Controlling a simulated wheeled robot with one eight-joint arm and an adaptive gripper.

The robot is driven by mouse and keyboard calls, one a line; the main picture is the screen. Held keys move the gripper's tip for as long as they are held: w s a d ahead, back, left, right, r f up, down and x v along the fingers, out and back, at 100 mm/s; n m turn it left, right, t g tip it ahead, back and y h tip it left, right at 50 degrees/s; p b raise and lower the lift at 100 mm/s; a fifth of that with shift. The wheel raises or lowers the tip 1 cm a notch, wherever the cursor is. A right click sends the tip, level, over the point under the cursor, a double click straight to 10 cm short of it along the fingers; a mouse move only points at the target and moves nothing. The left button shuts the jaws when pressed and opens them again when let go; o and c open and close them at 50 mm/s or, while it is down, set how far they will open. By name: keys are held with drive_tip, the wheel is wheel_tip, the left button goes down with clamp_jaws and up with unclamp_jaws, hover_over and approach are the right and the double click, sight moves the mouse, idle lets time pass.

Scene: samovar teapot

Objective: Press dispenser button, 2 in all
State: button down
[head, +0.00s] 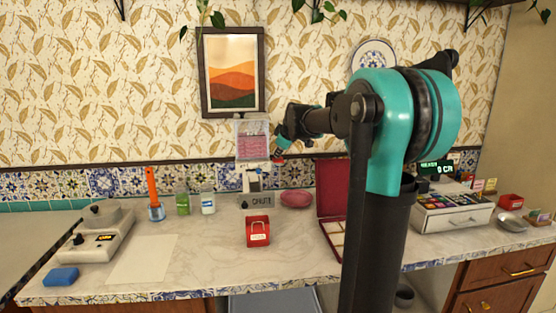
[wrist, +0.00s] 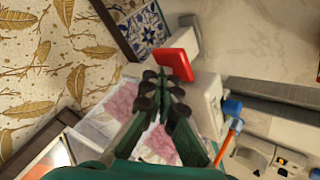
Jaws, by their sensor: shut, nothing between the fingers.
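The dispenser (head: 253,149) is a clear-fronted unit with pink contents, against the wall left of my arm. Its pink contents (wrist: 122,100) and pale body (wrist: 208,105) show in the wrist view. My gripper (head: 278,155) is at the dispenser's right side in the head view. In the wrist view my gripper (wrist: 162,92) is shut and empty, its tips just below the red piece. I cannot tell whether they touch it.
A red box (head: 258,230) stands on the counter (head: 200,262) below the dispenser. A pink lump (head: 296,199) and an open dark red case (head: 330,203) are to its right. A blue jug with an orange tool (head: 154,195) and two jars (head: 208,203) stand left.

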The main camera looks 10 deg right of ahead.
sight(279, 159)
drive_tip(key=shift+f, duration=0.95)
idle(0.8)
drive_tip(key=shift+r, duration=1.7)
drive_tip(key=shift+r, duration=0.1)
drive_tip(key=shift+r, duration=2.4)
drive_tip(key=shift+s, duration=0.1)
